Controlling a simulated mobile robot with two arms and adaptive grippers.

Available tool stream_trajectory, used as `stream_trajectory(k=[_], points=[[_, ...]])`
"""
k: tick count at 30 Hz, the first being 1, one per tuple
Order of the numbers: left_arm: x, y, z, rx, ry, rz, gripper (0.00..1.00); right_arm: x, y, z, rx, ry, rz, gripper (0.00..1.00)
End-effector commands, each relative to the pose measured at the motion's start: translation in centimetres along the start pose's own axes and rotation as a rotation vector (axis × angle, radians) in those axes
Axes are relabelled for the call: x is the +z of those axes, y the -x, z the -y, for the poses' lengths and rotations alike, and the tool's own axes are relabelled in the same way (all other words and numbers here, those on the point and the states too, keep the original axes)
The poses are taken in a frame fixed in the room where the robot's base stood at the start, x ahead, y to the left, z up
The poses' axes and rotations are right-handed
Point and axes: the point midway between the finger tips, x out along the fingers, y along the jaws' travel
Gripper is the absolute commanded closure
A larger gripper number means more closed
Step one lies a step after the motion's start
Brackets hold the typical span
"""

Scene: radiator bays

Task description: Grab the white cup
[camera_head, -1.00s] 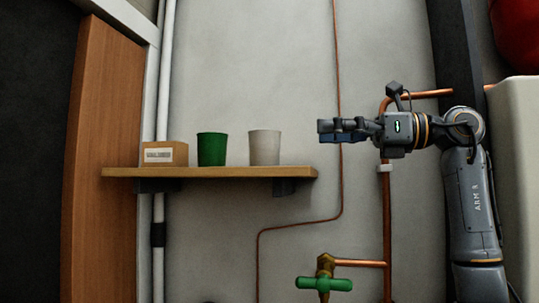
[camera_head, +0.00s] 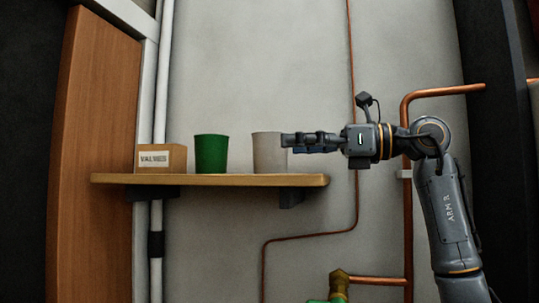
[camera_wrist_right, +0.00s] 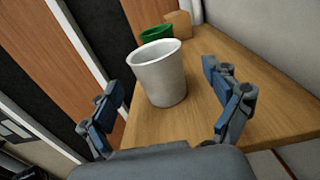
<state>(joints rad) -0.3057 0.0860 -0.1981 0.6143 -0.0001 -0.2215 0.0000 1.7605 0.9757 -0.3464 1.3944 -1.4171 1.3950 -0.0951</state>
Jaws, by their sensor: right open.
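The white cup (camera_head: 267,156) stands upright near the right end of a wooden shelf (camera_head: 225,180). In the right wrist view the white cup (camera_wrist_right: 160,76) lies ahead of and between the spread fingers. My right gripper (camera_head: 288,143) reaches in from the right, and its fingertips overlap the cup's right edge in the head view. The right gripper (camera_wrist_right: 170,112) is open and empty in the wrist view. Whether a finger touches the cup cannot be told. My left gripper is not in view.
A green cup (camera_head: 211,154) stands left of the white cup, with a gap between. A labelled cardboard box (camera_head: 160,158) stands at the shelf's left end. A copper pipe (camera_head: 409,230) runs up the wall behind my right arm. A valve (camera_head: 339,285) is below.

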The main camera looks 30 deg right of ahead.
Motion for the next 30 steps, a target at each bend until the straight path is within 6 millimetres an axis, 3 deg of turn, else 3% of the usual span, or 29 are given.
stream_trajectory(k=[6, 12, 19, 26, 27, 30], points=[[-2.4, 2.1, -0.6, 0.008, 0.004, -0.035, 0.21, 0.1, -3.1, 0.0, 0.003, -0.001, -0.005, 0.11], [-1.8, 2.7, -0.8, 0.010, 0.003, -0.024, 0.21, -0.1, -5.0, -0.1, 0.002, 0.000, -0.001, 0.11], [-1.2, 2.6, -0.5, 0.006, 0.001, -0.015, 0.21, -0.2, -5.1, 0.0, 0.001, 0.000, 0.000, 0.11], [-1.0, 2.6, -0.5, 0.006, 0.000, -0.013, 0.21, -0.2, -5.1, 0.0, 0.001, 0.000, 0.000, 0.58], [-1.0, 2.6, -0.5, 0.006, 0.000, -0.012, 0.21, -0.2, -5.1, 0.0, 0.001, 0.000, 0.000, 0.62], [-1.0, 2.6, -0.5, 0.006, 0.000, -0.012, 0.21, -0.2, -5.1, 0.0, 0.001, 0.000, 0.000, 0.62]])
